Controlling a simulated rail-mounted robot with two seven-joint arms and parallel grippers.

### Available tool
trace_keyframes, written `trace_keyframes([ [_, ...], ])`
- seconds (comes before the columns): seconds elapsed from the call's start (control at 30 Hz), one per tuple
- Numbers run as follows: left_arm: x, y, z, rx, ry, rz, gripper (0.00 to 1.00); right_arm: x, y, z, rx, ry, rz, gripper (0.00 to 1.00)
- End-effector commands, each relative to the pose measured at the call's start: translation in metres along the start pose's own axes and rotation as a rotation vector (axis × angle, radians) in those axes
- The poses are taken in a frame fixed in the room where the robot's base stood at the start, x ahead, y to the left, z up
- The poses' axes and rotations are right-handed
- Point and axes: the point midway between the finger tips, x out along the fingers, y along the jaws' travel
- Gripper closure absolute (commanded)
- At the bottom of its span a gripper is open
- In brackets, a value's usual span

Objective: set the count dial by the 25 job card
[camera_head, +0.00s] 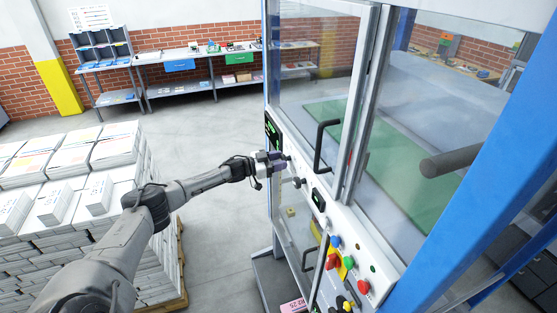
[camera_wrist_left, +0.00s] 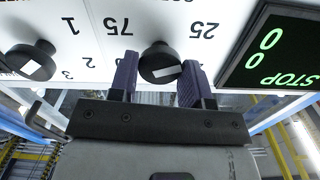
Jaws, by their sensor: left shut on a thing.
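The count dial (camera_wrist_left: 158,62) is a black round knob with a white bar on its face, on a white panel. The printed numbers 75 and 25 show upside down on either side of it. The white bar lies nearly level, tilted slightly up toward the 25 side; I cannot tell which end points. My left gripper (camera_head: 279,161) is at the machine's front panel; its purple fingers (camera_wrist_left: 158,80) are shut on the dial from both sides. A pink card (camera_head: 294,306) lies low by the machine, its print only partly legible. My right gripper is not in view.
A second black knob (camera_wrist_left: 31,60) with 1, 2 and 3 sits beside the dial. A display (camera_wrist_left: 275,48) reads 00 and STOP in green. A black door handle (camera_head: 320,146) and coloured buttons (camera_head: 349,262) are close by. Newspaper stacks (camera_head: 70,215) stand at left.

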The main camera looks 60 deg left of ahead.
Motion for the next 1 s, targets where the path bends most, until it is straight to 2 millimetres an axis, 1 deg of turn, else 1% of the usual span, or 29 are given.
trace_keyframes([
  [0.3, -0.0001, -0.0002, 0.0003, -0.124, -0.001, -0.001, 0.8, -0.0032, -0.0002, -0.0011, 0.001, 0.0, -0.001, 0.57],
  [0.9, -0.0002, -0.0001, 0.0009, -0.155, -0.002, -0.001, 0.8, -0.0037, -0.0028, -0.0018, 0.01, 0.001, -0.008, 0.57],
  [0.93, -0.0002, -0.0001, 0.0009, -0.155, -0.002, -0.001, 0.54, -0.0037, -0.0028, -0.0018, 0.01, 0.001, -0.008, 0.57],
  [1.0, -0.0001, 0.0, 0.0009, -0.155, -0.002, -0.001, 0.47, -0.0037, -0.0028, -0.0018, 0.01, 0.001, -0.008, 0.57],
])
